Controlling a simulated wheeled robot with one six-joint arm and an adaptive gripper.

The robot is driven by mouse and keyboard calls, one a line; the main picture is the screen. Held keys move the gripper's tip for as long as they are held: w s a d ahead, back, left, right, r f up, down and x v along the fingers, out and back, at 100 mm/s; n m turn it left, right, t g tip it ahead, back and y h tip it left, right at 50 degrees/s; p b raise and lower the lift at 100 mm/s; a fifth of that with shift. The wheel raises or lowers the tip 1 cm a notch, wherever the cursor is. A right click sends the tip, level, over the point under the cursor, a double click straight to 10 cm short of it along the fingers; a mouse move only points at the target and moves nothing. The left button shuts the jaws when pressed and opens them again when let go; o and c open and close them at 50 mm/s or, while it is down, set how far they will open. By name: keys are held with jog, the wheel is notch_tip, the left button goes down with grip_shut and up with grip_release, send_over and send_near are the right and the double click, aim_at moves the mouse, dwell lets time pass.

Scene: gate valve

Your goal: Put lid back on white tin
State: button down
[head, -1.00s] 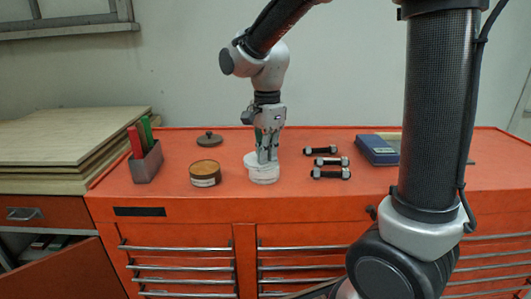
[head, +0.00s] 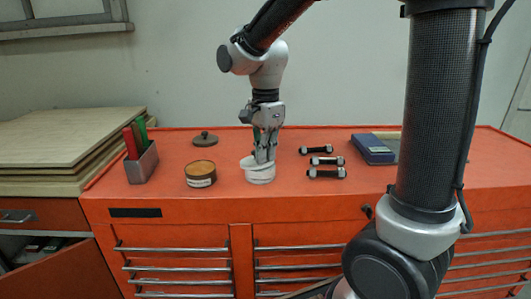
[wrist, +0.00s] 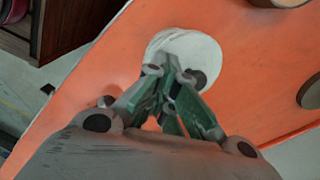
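The white tin (head: 261,176) stands near the front edge of the red cabinet top. Its white lid (head: 249,162) lies over the tin's top, shifted left and slightly tilted, not squarely seated. My gripper (head: 264,158) points down at the lid, its fingers close together and apparently shut on the lid's middle; the grasped part is hidden. In the wrist view, the white lid (wrist: 185,45) shows as a pale disc beyond the green-padded fingers of my gripper (wrist: 172,72). Most of the tin is hidden there.
A brown round tin (head: 201,174) stands close to the left, with a dark knobbed lid (head: 205,140) behind it. Several small dumbbells (head: 325,161) lie to the right, then a blue box (head: 372,149). A grey holder (head: 142,164) stands far left.

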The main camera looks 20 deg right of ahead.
jog(key=shift+s+d+r, duration=0.3)
jog(key=shift+s+r, duration=0.25)
jog(key=shift+s, duration=0.35)
jog(key=shift+s+d+r, duration=0.25)
jog(key=shift+s+r, duration=0.3)
jog(key=shift+s, duration=0.3)
dwell(1.6)
jog(key=c, duration=1.2)
grip_release()
jog(key=shift+c, duration=0.2)
notch_tip(320, 180, up, 7)
grip_shut()
dwell(0.4)
